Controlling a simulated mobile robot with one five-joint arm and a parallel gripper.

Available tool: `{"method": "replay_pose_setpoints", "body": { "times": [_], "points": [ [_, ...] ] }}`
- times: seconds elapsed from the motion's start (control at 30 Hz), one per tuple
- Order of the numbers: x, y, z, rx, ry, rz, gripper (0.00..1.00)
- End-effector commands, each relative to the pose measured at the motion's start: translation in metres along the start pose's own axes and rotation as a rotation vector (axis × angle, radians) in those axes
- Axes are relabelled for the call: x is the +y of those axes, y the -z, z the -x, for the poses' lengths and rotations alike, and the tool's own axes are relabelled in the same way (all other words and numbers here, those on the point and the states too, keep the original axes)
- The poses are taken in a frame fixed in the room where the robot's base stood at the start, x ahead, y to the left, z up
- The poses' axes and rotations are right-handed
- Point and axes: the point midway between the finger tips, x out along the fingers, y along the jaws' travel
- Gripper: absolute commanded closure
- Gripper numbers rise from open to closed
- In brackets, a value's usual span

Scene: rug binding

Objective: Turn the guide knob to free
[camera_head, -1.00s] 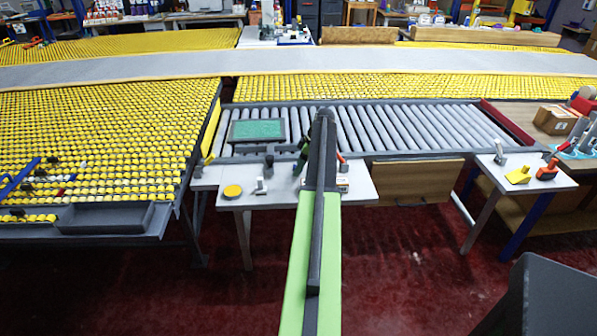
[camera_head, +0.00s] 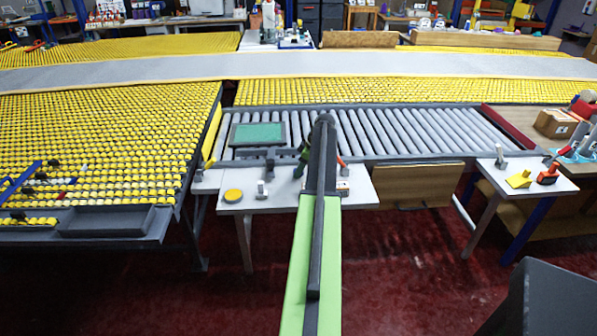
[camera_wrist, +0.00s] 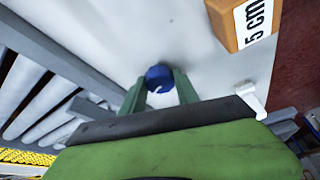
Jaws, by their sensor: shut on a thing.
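A round blue knob (camera_wrist: 158,76) with a white mark on its top shows in the wrist view. It sits on a pale tabletop (camera_wrist: 120,35). My gripper (camera_wrist: 160,84) has its two green fingers on either side of the knob and is shut on it. The knob's lower side is hidden by the fingers and the dark gripper body. In the head view my arm covers the knob, and only a bit of green shows beside the arm over the white table (camera_head: 290,196).
An orange block (camera_wrist: 228,28) labelled "5 cm" stands close to the knob. A white lever-like piece (camera_wrist: 251,98) is right of my gripper. The head view shows a roller conveyor (camera_head: 390,130) behind the table, a green-topped tray (camera_head: 257,134) and a yellow disc (camera_head: 233,195).

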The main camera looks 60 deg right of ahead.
Motion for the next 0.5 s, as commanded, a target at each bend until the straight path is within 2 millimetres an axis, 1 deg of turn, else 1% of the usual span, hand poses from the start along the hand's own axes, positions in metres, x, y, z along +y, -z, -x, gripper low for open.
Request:
{"method": "replay_pose_setpoints", "body": {
  "times": [0.03,0.5],
  "points": [
    [-0.0038,-0.0011,0.0003,-0.002,-0.006,-0.027,1.00],
    [-0.0060,-0.0015,0.0003,-0.004,-0.173,-0.422,1.00]
  ]
}}
